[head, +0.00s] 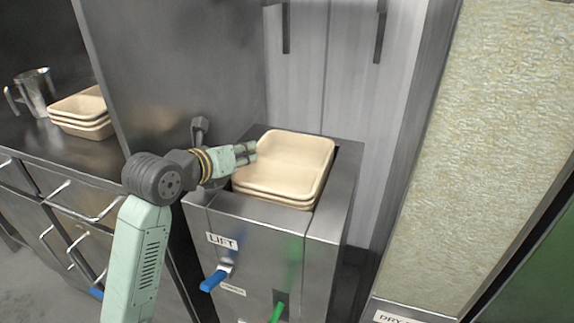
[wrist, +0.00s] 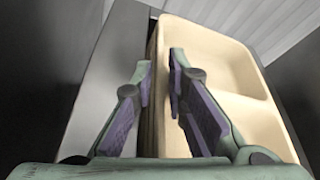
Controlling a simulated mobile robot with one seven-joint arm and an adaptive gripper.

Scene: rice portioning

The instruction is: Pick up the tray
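A stack of cream trays (head: 290,163) sits on top of a steel dispenser (head: 330,222), right of my gripper (head: 249,153) in the head view. The top tray (wrist: 220,60) is empty and has a divider in the wrist view. My gripper (wrist: 161,78) reaches the stack's left side with its fingers apart. In the wrist view one finger is outside the left wall and the other is over the tray's inside, with the rim between them. Some gap shows; I cannot tell whether either finger touches the tray.
A blue lever (head: 214,280) under a LIFT label and a green lever (head: 277,312) stick out of the dispenser's front. A steel panel (head: 175,70) stands behind my gripper. More trays (head: 82,112) and a metal jug (head: 36,92) stand on the left counter.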

